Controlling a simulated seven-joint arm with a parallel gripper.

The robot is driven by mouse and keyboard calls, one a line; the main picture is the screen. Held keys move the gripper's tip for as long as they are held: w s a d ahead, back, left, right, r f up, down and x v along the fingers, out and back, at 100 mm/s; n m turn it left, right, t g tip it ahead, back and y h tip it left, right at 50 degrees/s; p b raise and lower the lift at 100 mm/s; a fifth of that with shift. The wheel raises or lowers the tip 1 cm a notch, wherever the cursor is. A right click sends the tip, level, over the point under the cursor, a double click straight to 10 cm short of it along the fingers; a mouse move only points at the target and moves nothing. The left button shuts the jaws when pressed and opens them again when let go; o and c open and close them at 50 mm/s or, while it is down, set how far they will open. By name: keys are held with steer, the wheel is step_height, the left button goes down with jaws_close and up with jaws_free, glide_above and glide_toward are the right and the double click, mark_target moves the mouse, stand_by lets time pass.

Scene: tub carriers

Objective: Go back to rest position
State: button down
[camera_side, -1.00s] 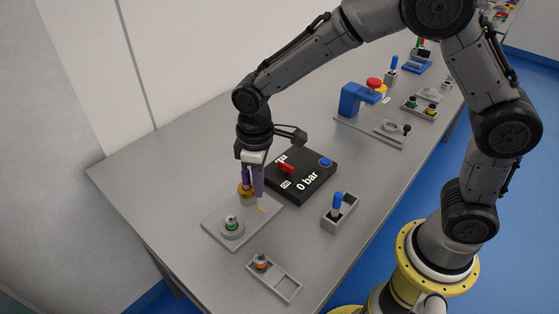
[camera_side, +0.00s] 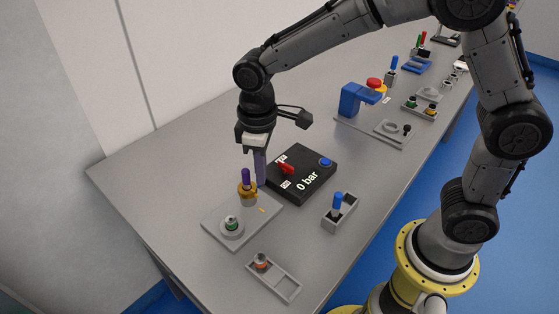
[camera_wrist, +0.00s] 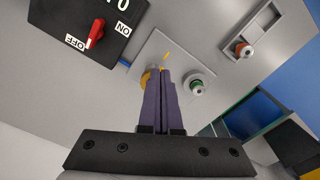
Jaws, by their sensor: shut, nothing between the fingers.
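My gripper (camera_side: 260,167) is shut and empty. It points down and stands just behind a brass fitting with a purple top (camera_side: 246,189), which sits upright on a light grey plate (camera_side: 266,218). I cannot tell whether the fingers touch the fitting. In the wrist view my gripper's purple fingers (camera_wrist: 162,75) lie together and cover most of the brass part (camera_wrist: 147,77). A green-ringed part (camera_side: 231,223) sits in a round holder on the same plate; it also shows in the wrist view (camera_wrist: 197,86).
A black box (camera_side: 303,190) with a red switch and "0 bar" display stands close right of my gripper. A grey tray (camera_side: 285,284) holds an orange-ringed part. A blue-handled part (camera_side: 337,202) stands in a holder. A blue press (camera_side: 352,100) is farther back.

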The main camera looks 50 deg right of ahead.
steer(key=shift+r, duration=0.85)
steer(key=s+d+r+m+t, duration=0.2)
steer(key=s+d+r+t, duration=0.15)
steer(key=d+r, duration=0.6)
steer(key=s+d+m+t, duration=0.2)
steer(key=s+d+m, duration=0.2)
steer(key=s, duration=1.2)
steer(key=shift+d+f, duration=0.2)
steer(key=shift+f, duration=0.2)
